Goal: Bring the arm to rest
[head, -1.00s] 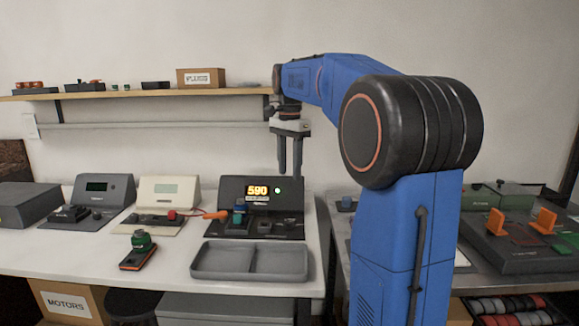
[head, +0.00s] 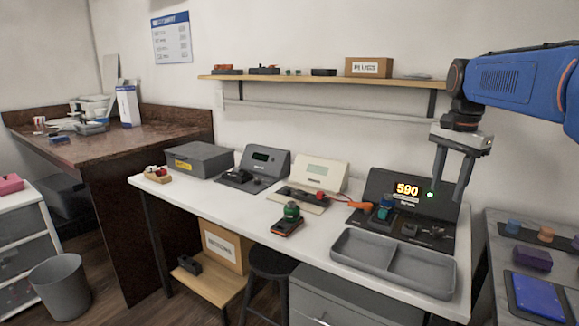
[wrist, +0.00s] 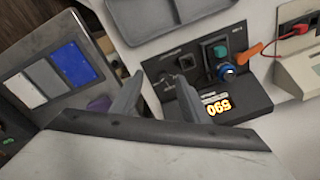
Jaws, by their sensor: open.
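My gripper (head: 452,200) is open and empty. It hangs from my blue arm with its fingers pointing down, in the air in front of the wall. In the head view it overlaps the right part of a dark test station (head: 427,199) whose display reads 590 beside a green light. The wrist view shows the gripper's two fingers (wrist: 155,98) apart, with the station (wrist: 205,75) beyond them, seen upside down. A blue and teal part (head: 384,207) sits on the station, with an orange-handled piece (head: 357,204) at its left.
A grey two-part tray (head: 392,262) lies on the white bench in front of the station. A shelf (head: 300,79) with a PLUGS box (head: 369,67) runs along the wall. A second table (head: 504,258) stands at the right.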

